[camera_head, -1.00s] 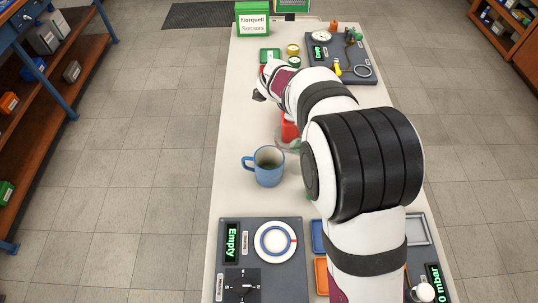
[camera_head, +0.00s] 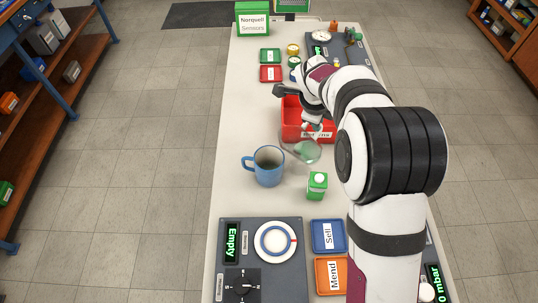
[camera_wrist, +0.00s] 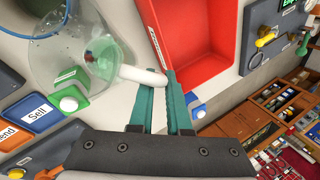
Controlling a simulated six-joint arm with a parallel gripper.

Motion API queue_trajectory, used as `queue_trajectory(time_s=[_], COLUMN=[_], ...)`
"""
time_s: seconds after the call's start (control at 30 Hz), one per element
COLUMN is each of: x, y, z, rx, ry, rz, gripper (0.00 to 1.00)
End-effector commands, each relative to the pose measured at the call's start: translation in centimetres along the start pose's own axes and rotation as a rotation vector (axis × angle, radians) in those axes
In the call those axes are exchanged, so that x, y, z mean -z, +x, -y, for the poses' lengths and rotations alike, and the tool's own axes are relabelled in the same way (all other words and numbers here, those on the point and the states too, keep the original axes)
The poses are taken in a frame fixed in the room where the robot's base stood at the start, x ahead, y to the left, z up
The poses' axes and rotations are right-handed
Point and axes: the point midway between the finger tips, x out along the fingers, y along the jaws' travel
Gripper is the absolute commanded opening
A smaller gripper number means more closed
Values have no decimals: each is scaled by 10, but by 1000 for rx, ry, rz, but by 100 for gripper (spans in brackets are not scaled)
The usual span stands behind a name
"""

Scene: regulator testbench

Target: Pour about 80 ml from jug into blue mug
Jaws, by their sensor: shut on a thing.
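The blue mug (camera_head: 268,166) stands upright on the bench, left of the jug, its handle to the left; part of its rim shows at the top left of the wrist view. I cannot tell what is in it. The clear jug (camera_head: 303,150) is right beside the mug in the head view and looks tilted. In the wrist view the jug (camera_wrist: 75,62) shows its wide mouth and white handle (camera_wrist: 143,76). My gripper (camera_wrist: 160,84) is shut on that handle with its teal fingers. The liquid level is not clear.
A red bin (camera_head: 291,112) lies just behind the jug. A green box with a white top (camera_head: 317,184) stands in front of it. Nearer are a grey panel (camera_head: 262,226) with a round plate, and blue (camera_head: 328,236) and orange (camera_head: 332,276) trays. The bench left of the mug is clear.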

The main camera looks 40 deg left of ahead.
Motion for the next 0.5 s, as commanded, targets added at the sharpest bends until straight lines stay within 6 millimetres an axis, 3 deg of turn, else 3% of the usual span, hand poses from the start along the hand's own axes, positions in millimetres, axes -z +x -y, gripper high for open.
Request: queue_trajectory(time_s=[0.1,0.23,0.5], x=[11,22,34], y=[22,35,39], z=[2,10,23], rx=[-73,-181,-374], ry=[37,84,152], rz=[68,173,356], gripper=[0,0,0])
